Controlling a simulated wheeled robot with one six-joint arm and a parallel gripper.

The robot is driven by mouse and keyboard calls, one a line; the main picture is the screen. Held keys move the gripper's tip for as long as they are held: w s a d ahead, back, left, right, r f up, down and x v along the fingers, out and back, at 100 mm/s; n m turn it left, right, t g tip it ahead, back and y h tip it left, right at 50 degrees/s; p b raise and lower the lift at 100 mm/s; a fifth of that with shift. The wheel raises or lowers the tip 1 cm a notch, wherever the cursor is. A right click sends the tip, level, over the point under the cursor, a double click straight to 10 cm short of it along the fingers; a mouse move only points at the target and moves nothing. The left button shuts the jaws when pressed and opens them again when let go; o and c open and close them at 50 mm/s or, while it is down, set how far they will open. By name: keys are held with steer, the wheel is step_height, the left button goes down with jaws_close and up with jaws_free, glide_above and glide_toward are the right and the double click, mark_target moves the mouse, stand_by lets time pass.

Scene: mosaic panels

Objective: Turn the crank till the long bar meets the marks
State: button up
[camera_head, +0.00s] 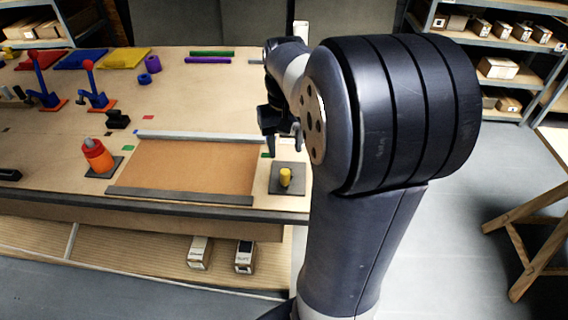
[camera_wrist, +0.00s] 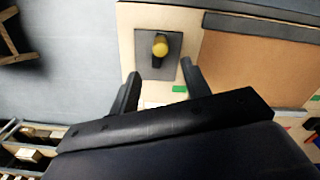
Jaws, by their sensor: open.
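The crank has a yellow knob (camera_head: 286,177) on a dark square plate (camera_head: 275,188) at the table's front right corner. In the wrist view the yellow knob (camera_wrist: 160,45) sits on a short dark arm (camera_wrist: 158,63) over the plate (camera_wrist: 143,67). My gripper (camera_head: 283,152) is open and empty, above and behind the crank. In the wrist view my fingertips (camera_wrist: 160,72) are apart, with the knob beyond them. A dark bar (camera_head: 180,196) runs along the front of a brown panel (camera_head: 190,165), and a lighter bar (camera_head: 200,137) along its back. Green marks (camera_head: 128,147) (camera_wrist: 179,88) lie by the panel's sides.
An orange object (camera_head: 97,155) with a grey top stands left of the panel. Blue stands with red balls (camera_head: 89,66), coloured bags (camera_head: 124,58) and tubes (camera_head: 212,54) are farther back. Floor is open right of the table; shelves (camera_head: 500,45) stand behind.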

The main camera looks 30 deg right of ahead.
mark_target(285, 171)
step_height(285, 171, down, 10)
steer(key=shift+p, duration=0.35)
steer(key=shift+c, duration=0.5)
